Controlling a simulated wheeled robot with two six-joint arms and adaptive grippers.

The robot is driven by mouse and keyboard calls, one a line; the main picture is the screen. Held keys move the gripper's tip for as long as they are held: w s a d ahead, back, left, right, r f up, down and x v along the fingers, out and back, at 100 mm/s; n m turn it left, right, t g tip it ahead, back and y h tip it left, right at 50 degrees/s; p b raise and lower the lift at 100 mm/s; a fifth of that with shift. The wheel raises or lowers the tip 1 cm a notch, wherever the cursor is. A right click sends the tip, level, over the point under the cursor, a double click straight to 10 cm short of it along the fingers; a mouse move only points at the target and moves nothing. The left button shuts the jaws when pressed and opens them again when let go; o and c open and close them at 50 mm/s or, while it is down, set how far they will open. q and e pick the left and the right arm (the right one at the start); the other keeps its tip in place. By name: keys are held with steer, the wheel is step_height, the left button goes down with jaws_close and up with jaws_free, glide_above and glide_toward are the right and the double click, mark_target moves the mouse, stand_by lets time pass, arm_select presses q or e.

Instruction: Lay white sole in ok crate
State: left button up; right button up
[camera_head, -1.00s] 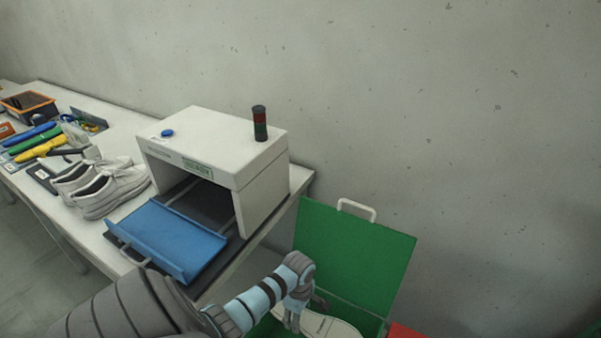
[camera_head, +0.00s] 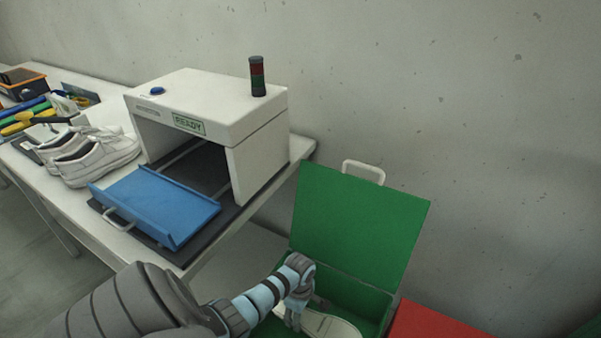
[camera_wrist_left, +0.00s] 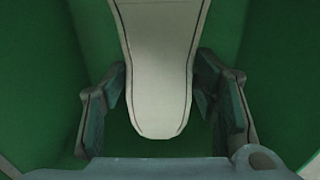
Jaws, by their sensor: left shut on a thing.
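The white sole (camera_head: 332,325) lies low inside the green crate (camera_head: 376,303), whose lid stands open against the back. My left gripper (camera_head: 295,318) reaches down into this crate at the sole. In the left wrist view, the sole (camera_wrist_left: 160,75) runs between the two fingers of my left gripper (camera_wrist_left: 160,100), which is shut on it, with green crate walls on both sides. The lower part of the crate is cut off by the head view's bottom edge. I cannot tell whether the sole touches the crate floor. My right gripper is out of view.
A red crate (camera_head: 436,322) stands right of the green one. On the table, a white machine (camera_head: 208,110) reading READY has a blue tray (camera_head: 155,205) at its opening. White shoes (camera_head: 95,158) and tools sit left of it.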

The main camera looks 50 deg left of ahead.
arm_select(q)
step_height(320, 180, down, 10)
steer(key=b, duration=0.7)
steer(key=o, duration=1.4)
steer(key=shift+r, duration=0.1)
step_height(320, 180, up, 12)
